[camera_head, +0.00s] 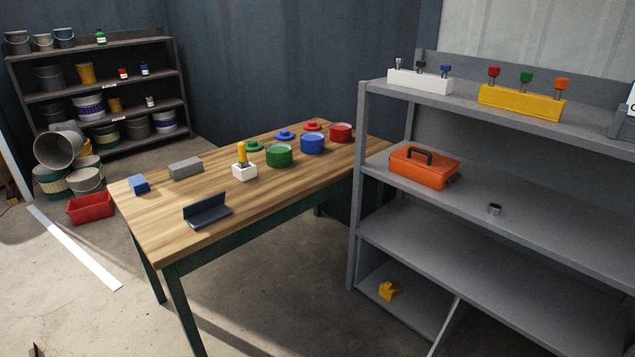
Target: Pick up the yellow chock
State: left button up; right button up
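A small yellow chock (389,291) sits on the bottom shelf of the grey shelving unit at the right, near its left front upright. It looks blocky with a raised part. Nothing covers it from this view.
The grey shelving unit (470,250) has a front upright left of the chock and a shelf above it. A wooden table (290,190) with several pots and blocks stands left. The concrete floor between is clear.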

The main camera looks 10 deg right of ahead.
aim_at(389, 291)
jog(key=i+j, duration=0.1)
jog(key=i, duration=1)
